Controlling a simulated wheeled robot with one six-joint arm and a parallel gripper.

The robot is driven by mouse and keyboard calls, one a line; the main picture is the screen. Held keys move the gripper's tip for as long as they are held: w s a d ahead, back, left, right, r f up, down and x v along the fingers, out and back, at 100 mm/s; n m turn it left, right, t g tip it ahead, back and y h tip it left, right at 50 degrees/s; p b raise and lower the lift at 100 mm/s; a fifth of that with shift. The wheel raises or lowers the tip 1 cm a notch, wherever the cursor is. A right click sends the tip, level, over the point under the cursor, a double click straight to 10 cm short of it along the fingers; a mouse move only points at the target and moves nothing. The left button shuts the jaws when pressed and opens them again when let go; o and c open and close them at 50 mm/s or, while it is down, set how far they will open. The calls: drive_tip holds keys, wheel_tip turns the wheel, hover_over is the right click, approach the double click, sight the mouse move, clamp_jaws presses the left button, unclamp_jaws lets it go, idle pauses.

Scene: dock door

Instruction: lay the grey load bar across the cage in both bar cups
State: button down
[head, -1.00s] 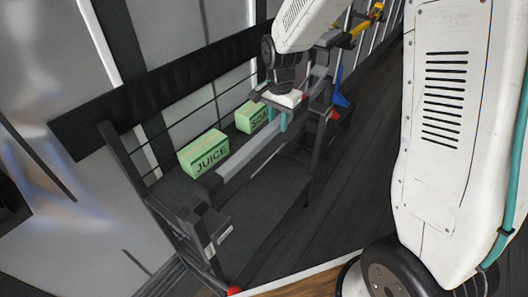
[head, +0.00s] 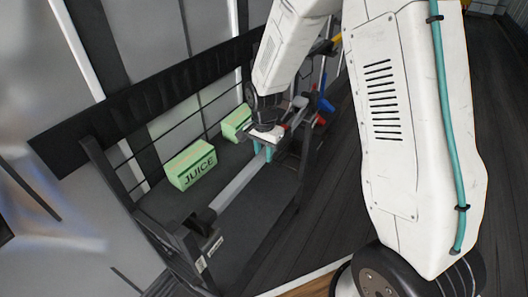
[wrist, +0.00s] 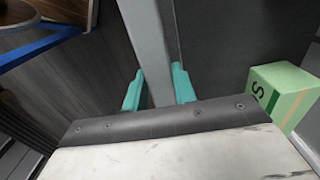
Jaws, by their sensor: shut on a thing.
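The grey load bar (head: 238,186) spans lengthwise over the dark cage (head: 107,172). In the wrist view the bar (wrist: 151,45) runs between the two teal fingers.
Green boxes stand in the cage: the JUICE box (head: 190,164) left of the bar and another (head: 236,122) further back. The green box (wrist: 283,95) at right in the wrist view is close to the bar. Blue and red parts (head: 324,102) are beyond the far side.

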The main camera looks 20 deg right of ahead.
sight(264, 152)
drive_tip(key=shift+f, duration=0.15)
drive_tip(key=c, duration=1.1)
unclamp_jaws()
wheel_tip(264, 152, up, 12)
drive_tip(key=s+d+r+n, duration=0.2)
drive_tip(key=s+r+n, duration=0.2)
drive_tip(key=s+r, duration=0.75)
drive_tip(key=s+r+n, duration=0.1)
drive_tip(key=s+n, duration=0.1)
drive_tip(key=s, duration=0.4)
drive_tip(key=s+r+n, duration=0.1)
drive_tip(key=s+n, duration=0.1)
drive_tip(key=s, duration=0.4)
drive_tip(key=s+d+r+n+t, duration=0.1)
drive_tip(key=s+n, duration=0.1)
drive_tip(key=s, duration=0.4)
drive_tip(key=shift+s+d+n, duration=0.1)
drive_tip(key=shift+s+n, duration=0.2)
drive_tip(key=shift+n, duration=0.1)
